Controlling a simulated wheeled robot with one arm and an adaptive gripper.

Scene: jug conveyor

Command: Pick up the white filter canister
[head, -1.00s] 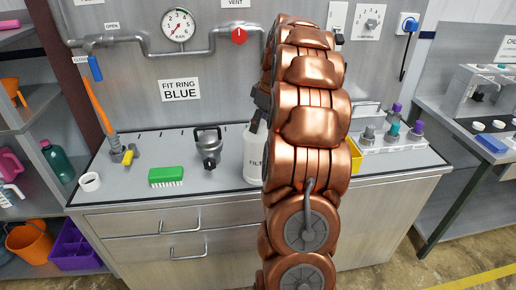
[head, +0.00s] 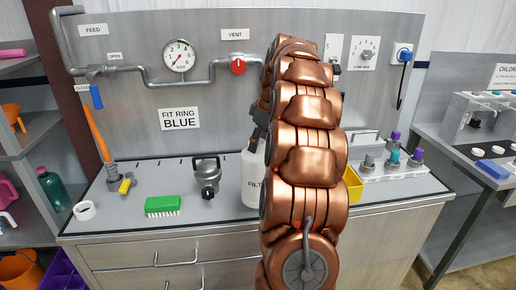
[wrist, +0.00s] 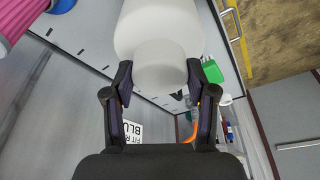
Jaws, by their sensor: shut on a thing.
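The white filter canister (head: 251,181) stands upright at the bench's front middle in the head view, its "FILT" label partly hidden by my copper arm. In the wrist view the canister (wrist: 160,32) fills the top middle, its narrower round cap end toward me. My gripper (wrist: 161,78) is shut on the canister, one finger on each side of that narrower end. In the head view my gripper (head: 259,132) is mostly hidden behind the arm. I cannot tell if the canister's base touches the bench.
Left of the canister on the bench (head: 110,222) are a metal housing with a handle (head: 207,176), a green brush (head: 162,205) and a white tape roll (head: 85,210). A yellow bin (head: 353,184) and a rack of purple- and teal-capped bottles (head: 392,160) are on the right. Pipes (head: 215,72) run along the back panel.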

